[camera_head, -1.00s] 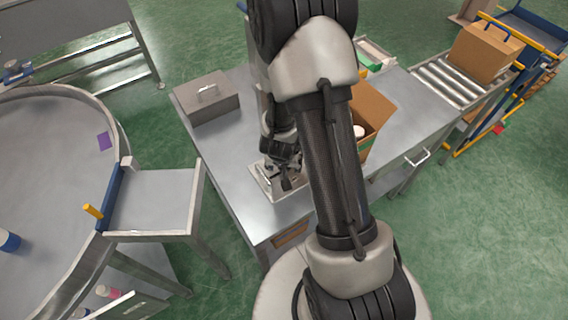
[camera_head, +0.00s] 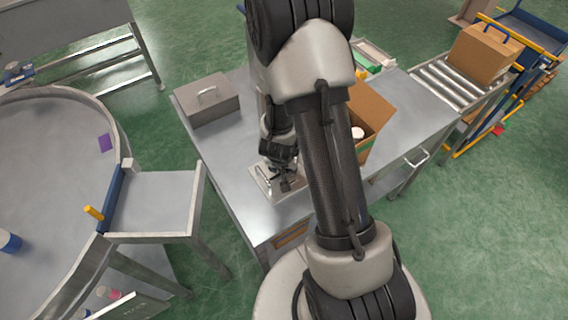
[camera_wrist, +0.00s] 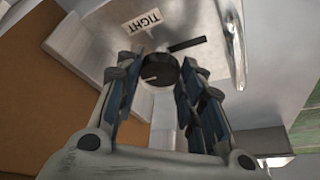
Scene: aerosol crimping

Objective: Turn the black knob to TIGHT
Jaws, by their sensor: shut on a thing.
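The black knob (camera_wrist: 160,69) shows in the wrist view as a round dark disc with a light mark and a bar handle reaching to the upper right. A white label reading TIGHT (camera_wrist: 148,21) lies on the light panel just beyond it. My gripper (camera_wrist: 158,78) has its blue-padded fingers on both sides of the knob and is shut on it. In the head view my gripper (camera_head: 283,180) points down at a light plate (camera_head: 262,182) on the steel table; the knob is too small to make out clearly there.
An open cardboard box (camera_head: 372,108) stands right of my arm. A curved metal bar (camera_wrist: 232,40) runs close by the knob's right side. The table's front left is bare.

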